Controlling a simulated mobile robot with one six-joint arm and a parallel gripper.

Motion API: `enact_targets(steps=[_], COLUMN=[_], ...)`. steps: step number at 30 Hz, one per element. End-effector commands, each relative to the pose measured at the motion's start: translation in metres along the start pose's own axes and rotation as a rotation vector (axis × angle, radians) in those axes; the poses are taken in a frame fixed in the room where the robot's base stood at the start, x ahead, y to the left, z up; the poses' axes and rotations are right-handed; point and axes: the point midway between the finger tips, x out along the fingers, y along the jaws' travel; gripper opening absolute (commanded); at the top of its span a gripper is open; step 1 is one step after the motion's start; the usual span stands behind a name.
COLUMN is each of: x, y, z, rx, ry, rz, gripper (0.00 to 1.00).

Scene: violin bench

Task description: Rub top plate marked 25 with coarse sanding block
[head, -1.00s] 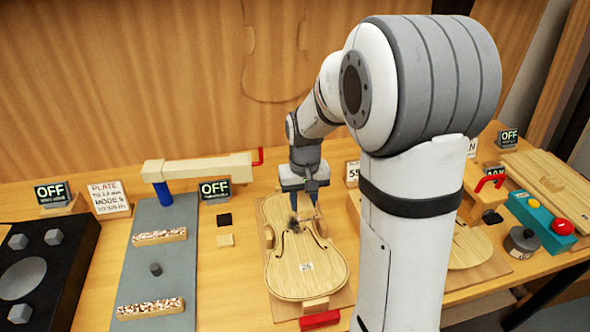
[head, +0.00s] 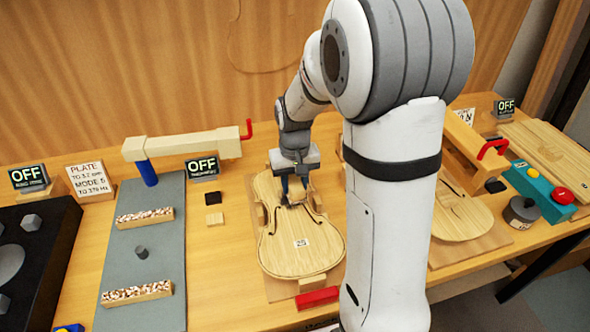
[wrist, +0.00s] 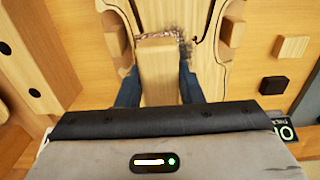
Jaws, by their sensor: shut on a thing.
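The top plate marked 25 (head: 300,262) is a pale wooden violin plate lying flat on a board on the bench. My gripper (head: 293,192) is over its upper half, fingers pointing down. In the wrist view, the blue fingers of my gripper (wrist: 160,85) are shut on a pale wooden block (wrist: 160,62), seemingly the coarse sanding block. Its far edge borders a dark speckled patch on the plate, which also shows in the wrist view (wrist: 205,60). The block is low at the plate; its underside is hidden, so contact is unclear.
Small wooden clamps flank the plate, with a red piece (head: 318,298) at its near end. A dark block (head: 214,198) and a pale block (head: 215,219) lie to the left. A grey mat (head: 160,240) is farther left. Another plate (head: 458,212) lies right, partly behind my arm.

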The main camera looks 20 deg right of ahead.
Motion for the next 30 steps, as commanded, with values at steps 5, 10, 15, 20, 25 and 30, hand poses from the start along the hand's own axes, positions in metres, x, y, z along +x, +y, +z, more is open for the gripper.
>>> enact_targets(steps=[5, 10, 15, 20, 25, 30], x=[0.025, 0.017, 0.017, 0.017, 0.021, 0.020], y=[-0.001, -0.016, -0.031, -0.033, -0.019, -0.003], z=[0.001, 0.001, 0.000, 0.001, 0.001, 0.000], rx=[-0.001, 0.002, 0.002, 0.004, 0.000, 0.000], ry=[-0.003, -0.002, -0.001, -0.001, -0.001, -0.001], rz=[0.000, 0.000, 0.000, 0.000, 0.000, 0.000], gripper=[0.15, 0.12, 0.12, 0.12, 0.12, 0.12])
